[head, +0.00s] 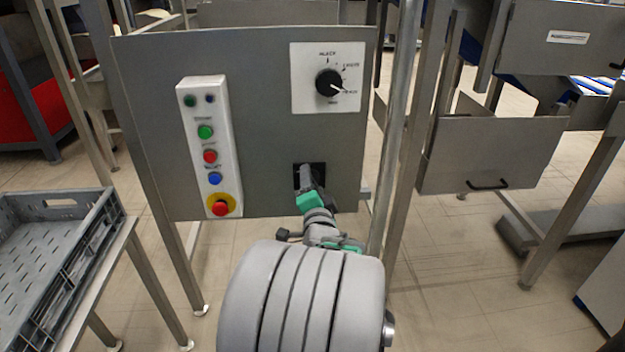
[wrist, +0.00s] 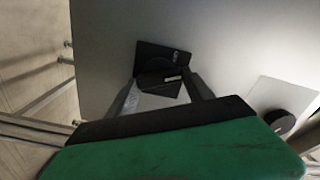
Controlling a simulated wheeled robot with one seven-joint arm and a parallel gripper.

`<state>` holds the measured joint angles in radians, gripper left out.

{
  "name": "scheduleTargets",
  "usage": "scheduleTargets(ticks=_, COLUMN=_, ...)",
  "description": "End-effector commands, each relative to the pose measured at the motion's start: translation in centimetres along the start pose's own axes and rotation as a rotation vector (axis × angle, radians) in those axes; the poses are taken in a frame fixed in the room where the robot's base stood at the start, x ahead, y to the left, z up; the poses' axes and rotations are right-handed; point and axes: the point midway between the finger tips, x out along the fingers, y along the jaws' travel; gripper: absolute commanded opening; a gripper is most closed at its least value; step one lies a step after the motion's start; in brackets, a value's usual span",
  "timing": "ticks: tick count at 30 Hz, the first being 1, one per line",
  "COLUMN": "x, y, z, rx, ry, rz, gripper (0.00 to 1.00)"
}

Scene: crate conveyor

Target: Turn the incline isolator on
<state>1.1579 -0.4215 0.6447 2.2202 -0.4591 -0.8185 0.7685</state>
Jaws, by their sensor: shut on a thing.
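The incline isolator (head: 320,170) is a small black square plate low on the grey panel, mostly covered by my gripper (head: 307,180) in the head view. In the wrist view the black isolator plate (wrist: 152,53) shows beyond the fingers, with a dark knob between them and a small pale mark on it. My gripper (wrist: 163,84) is at the panel with its two fingers on either side of the knob, shut on it. I cannot read the isolator's labels or tell its on or off position.
A white plate with a black rotary selector (head: 328,83) is above the isolator. A white button strip (head: 207,130) with green, red and blue buttons and a red stop button is to the left. A grey crate (head: 50,200) stands at lower left. A metal post (head: 402,120) is close on the right.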

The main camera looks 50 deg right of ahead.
Motion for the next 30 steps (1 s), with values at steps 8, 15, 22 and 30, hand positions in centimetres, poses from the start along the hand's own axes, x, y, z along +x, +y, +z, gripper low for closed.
scheduleTargets(ticks=8, x=-0.01, y=0.0, z=0.02, rx=0.237, ry=-0.003, rz=0.004, gripper=0.2)
scheduleTargets(ticks=15, x=0.0, y=0.08, z=0.08, rx=0.377, ry=-0.003, rz=0.002, gripper=0.2)
scheduleTargets(ticks=22, x=0.01, y=0.15, z=0.14, rx=0.443, ry=-0.003, rz=0.001, gripper=0.2)
scheduleTargets(ticks=30, x=0.01, y=0.2, z=0.17, rx=0.459, ry=-0.003, rz=0.0, gripper=0.2)
